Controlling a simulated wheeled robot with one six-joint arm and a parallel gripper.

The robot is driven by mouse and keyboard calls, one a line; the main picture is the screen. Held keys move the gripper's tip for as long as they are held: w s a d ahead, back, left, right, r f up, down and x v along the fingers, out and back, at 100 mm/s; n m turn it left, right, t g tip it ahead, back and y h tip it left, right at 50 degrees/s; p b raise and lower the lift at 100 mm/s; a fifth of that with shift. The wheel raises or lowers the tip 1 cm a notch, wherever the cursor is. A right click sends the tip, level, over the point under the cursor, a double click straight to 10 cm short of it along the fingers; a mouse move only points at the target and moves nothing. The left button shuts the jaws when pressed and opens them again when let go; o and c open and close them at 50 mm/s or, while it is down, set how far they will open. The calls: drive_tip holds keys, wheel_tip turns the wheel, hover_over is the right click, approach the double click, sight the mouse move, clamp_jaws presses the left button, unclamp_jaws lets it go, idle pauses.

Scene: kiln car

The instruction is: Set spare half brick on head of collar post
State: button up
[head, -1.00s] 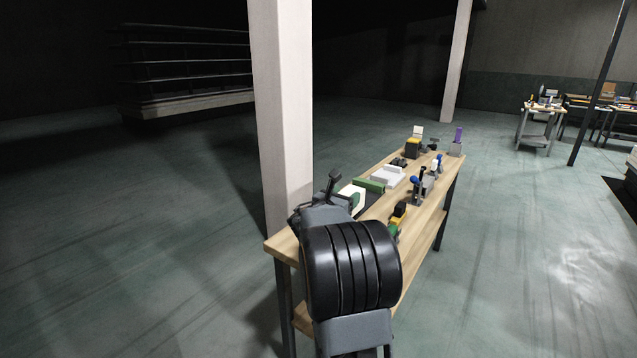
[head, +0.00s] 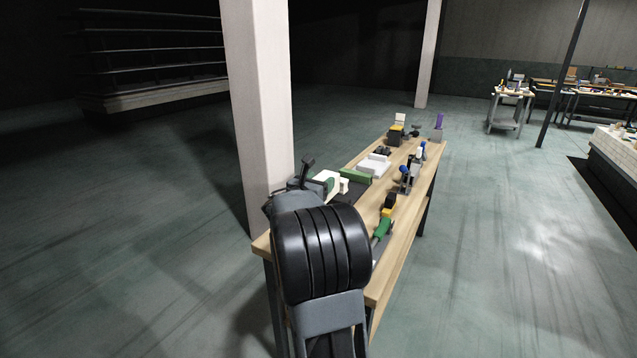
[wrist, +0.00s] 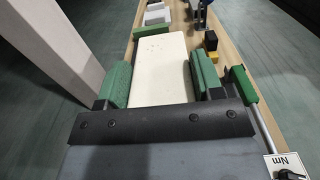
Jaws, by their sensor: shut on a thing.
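My gripper (wrist: 160,80) is shut on a cream half brick (wrist: 160,62), with a green pad against each long side in the wrist view. In the head view my wrist hides most of the gripper. The cream brick (head: 326,181) shows just past it, over the near part of the wooden bench. I cannot pick out the collar post in these frames.
The wooden bench (head: 400,235) holds a green-handled tool (head: 382,229), a white block (head: 373,168), a green block (head: 356,175) and several small items. A pale pillar (head: 258,100) stands close on the left. A white brick structure (head: 618,150) is at the right edge. Open floor lies right of the bench.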

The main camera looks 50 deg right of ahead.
drive_tip(key=shift+a, duration=0.1)
drive_tip(key=shift+f+b, duration=2.7)
drive_tip(key=shift+f, duration=0.15)
drive_tip(key=shift+f+b, duration=0.6)
drive_tip(key=shift+b, duration=0.2)
drive_tip(key=o, duration=1.2)
drive_tip(key=shift+a, duration=0.15)
drive_tip(key=shift+v, duration=3.8)
